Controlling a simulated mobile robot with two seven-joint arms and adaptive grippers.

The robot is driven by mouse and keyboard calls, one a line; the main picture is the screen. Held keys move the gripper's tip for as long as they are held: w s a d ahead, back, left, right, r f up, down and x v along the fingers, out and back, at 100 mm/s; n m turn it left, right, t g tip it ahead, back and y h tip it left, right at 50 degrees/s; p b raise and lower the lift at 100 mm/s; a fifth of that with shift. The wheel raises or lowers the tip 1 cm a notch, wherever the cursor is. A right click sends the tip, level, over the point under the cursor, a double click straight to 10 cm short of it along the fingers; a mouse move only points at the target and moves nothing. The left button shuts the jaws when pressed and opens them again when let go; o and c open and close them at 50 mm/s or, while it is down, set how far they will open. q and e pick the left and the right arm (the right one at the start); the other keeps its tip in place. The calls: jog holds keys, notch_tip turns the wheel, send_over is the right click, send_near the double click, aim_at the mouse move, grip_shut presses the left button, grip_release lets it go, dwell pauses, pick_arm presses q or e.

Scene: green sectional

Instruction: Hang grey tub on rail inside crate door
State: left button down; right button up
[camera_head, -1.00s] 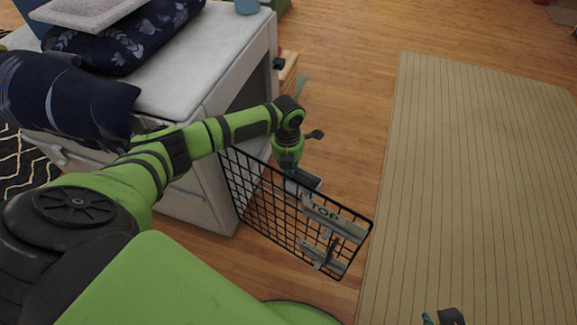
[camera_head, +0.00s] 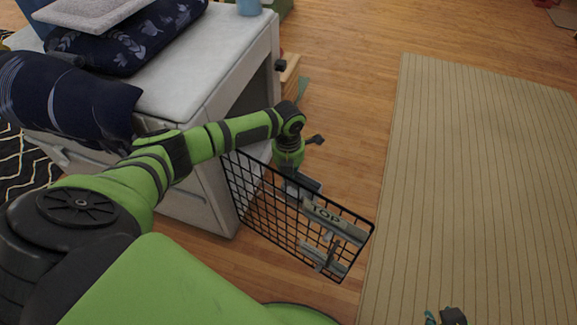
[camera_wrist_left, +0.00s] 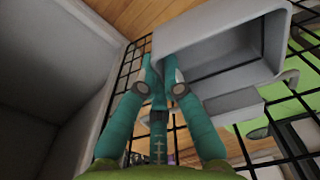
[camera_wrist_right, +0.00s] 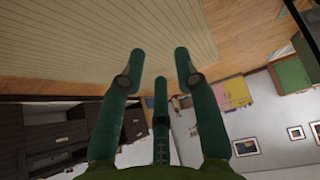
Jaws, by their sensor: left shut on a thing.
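The grey tub (camera_wrist_left: 228,42) fills the upper right of the left wrist view, tilted with its hollow open side showing. My left gripper (camera_wrist_left: 163,68) is shut on its near wall. In the head view the tub (camera_head: 306,182) is partly hidden behind the black wire crate door (camera_head: 262,208), on the door's inner side. The door stands swung open from the white crate (camera_head: 195,195). A grey bar (camera_wrist_left: 234,106) lies against the mesh below the tub; I cannot tell whether it is the rail or touches the tub. My right gripper (camera_wrist_right: 165,58) is open and empty.
Dark patterned cushions (camera_head: 150,38) lie on the white top. A striped beige rug (camera_head: 480,170) and open wood floor lie to the right.

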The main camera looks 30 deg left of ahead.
pick_arm(q)
jog(key=shift+f+b, duration=0.5)
jog(key=shift+f, duration=0.25)
pick_arm(e)
jog(key=w+a+r+t+y, duration=0.1)
jog(key=w+a+r+t, duration=0.1)
jog(key=w+r+t, duration=0.1)
jog(key=shift+w+a+r, duration=0.15)
jog(key=shift+w+r, duration=0.3)
jog(key=shift+w, duration=0.5)
pick_arm(q)
jog(key=c, duration=1.3)
grip_release()
notch_tip(320, 180, up, 12)
